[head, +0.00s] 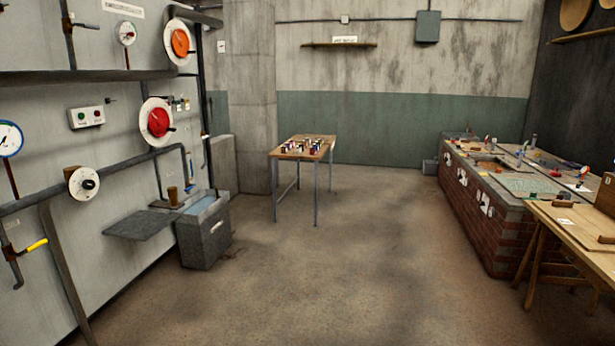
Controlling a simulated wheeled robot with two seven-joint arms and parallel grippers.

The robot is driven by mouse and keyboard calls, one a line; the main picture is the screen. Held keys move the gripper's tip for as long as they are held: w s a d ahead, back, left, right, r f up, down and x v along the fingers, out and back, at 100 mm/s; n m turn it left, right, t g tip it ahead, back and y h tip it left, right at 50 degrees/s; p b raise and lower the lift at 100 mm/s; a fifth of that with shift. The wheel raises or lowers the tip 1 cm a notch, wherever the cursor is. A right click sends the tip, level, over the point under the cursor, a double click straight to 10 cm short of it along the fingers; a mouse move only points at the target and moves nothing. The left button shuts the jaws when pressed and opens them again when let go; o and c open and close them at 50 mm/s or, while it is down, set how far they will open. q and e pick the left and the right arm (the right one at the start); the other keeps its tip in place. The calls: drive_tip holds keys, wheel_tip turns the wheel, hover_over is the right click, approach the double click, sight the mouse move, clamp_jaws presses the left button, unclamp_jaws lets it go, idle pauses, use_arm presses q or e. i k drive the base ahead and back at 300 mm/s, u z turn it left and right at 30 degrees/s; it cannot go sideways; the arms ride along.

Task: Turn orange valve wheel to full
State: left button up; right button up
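The orange valve wheel (180,43) is on a round white dial plate, high on the left wall near a vertical pipe. A red wheel (158,122) on a similar white plate is below it and a little to the left. The markings on the orange wheel's plate are too small to read, so its setting cannot be told. Neither of my grippers is in view.
Pipes (120,167) run along the left wall with gauges and a yellow-handled lever (37,244). A grey bin (204,236) stands below the wheels. A small table (284,154) stands mid-room; a brick counter (487,228) is at right. The middle floor is clear.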

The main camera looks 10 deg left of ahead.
sight(179, 40)
drive_tip(key=u, duration=0.1)
drive_tip(key=i, duration=1.75)
drive_tip(key=u, duration=0.35)
drive_tip(key=i, duration=2)
drive_tip(key=u, duration=0.8)
drive_tip(key=i, duration=2.4)
drive_tip(key=u, duration=0.45)
